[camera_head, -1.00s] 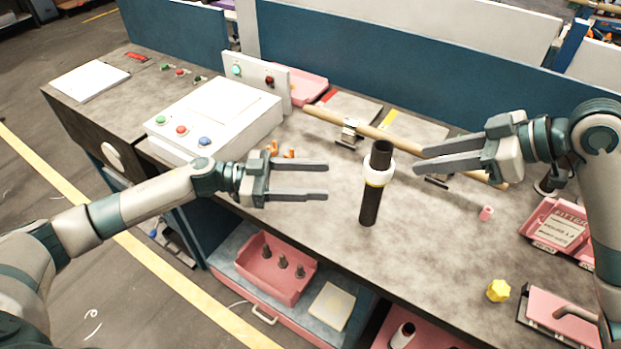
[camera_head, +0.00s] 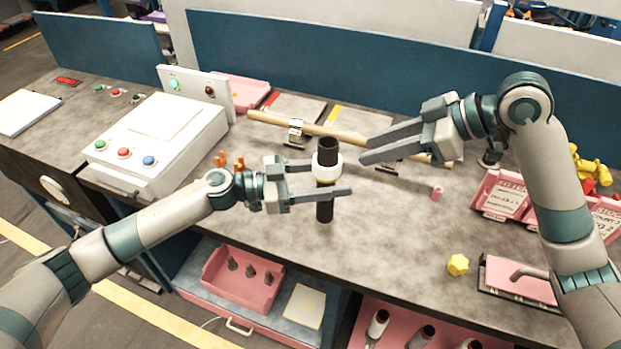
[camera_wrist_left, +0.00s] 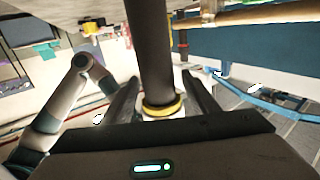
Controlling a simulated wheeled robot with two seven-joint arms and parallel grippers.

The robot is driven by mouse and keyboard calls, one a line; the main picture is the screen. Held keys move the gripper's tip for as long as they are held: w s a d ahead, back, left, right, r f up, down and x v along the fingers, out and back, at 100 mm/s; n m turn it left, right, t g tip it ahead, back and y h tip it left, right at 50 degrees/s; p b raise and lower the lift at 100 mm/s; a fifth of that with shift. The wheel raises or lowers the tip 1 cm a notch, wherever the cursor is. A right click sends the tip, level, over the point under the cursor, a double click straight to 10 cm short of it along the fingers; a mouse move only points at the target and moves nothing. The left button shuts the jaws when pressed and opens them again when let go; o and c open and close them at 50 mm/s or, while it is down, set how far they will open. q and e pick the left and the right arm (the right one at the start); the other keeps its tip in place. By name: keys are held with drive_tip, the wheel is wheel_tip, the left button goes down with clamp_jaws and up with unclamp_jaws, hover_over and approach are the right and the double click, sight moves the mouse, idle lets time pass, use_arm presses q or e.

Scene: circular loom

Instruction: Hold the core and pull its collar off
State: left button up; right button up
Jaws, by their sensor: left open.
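The core is a dark upright tube (camera_head: 325,207) near the front edge of the table, and it also shows in the left wrist view (camera_wrist_left: 152,50). Its white collar (camera_head: 327,170), with a yellow ring, sits around the upper part of the core. My left gripper (camera_head: 333,178) is open, with one finger on either side of the core at about collar height; I cannot tell whether it touches. In the left wrist view the core and yellow ring (camera_wrist_left: 162,107) lie between the fingers. My right gripper (camera_head: 366,148) is open and empty, to the right of the core's top.
A wooden rod (camera_head: 350,135) lies on holders behind the core. A white control box (camera_head: 160,140) stands at the left. A pink cylinder (camera_head: 437,193), a yellow piece (camera_head: 458,265) and pink bins (camera_head: 503,197) are at the right. The table between the core and the yellow piece is clear.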

use_arm(q)
drive_tip(key=shift+x, duration=1.35)
drive_tip(key=c, duration=1.2)
